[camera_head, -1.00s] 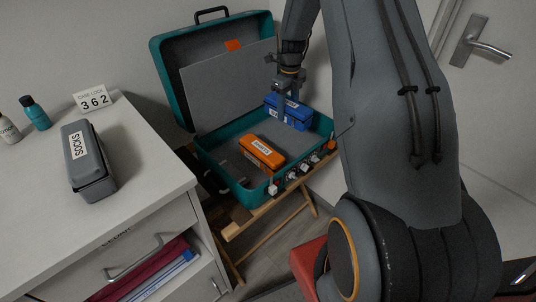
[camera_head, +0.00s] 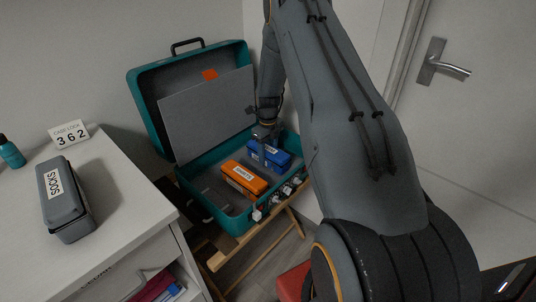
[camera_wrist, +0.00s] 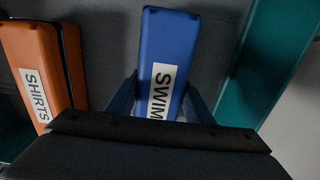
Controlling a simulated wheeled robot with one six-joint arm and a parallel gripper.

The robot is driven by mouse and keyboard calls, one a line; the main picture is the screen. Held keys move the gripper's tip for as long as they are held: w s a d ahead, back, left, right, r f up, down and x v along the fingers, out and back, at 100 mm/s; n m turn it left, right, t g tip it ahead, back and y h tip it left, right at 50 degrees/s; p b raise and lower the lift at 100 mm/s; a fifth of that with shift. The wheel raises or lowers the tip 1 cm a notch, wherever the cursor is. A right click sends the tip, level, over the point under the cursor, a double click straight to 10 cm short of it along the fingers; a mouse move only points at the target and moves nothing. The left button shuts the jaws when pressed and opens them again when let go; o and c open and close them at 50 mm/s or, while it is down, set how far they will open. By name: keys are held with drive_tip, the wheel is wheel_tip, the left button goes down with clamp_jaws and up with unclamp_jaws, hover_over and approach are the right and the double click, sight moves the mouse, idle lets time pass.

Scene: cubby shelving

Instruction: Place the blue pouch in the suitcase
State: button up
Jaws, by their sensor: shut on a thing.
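The blue pouch (camera_head: 271,155) is inside the open teal suitcase (camera_head: 232,228), in its back right part. In the wrist view the blue pouch (camera_wrist: 168,50) shows a white label reading "SWIM". My gripper (camera_head: 266,135) reaches down over the suitcase and is shut on the pouch, with one finger on each side of it in the wrist view (camera_wrist: 160,100). Whether the pouch touches the suitcase floor is hard to tell. An orange pouch (camera_head: 243,179) lies to its left in the suitcase, and its label reads "SHIRTS" in the wrist view (camera_wrist: 35,70).
The suitcase stands on a wooden folding stand (camera_head: 255,238), its lid open against the wall. A grey "SOCKS" pouch (camera_head: 66,205), a "362" sign (camera_head: 69,134) and a teal bottle (camera_head: 11,153) are on the white cabinet (camera_head: 110,225).

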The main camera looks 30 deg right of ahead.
drive_tip(key=shift+f, duration=0.15)
drive_tip(key=o, duration=1.3)
drive_tip(key=shift+c, duration=0.2)
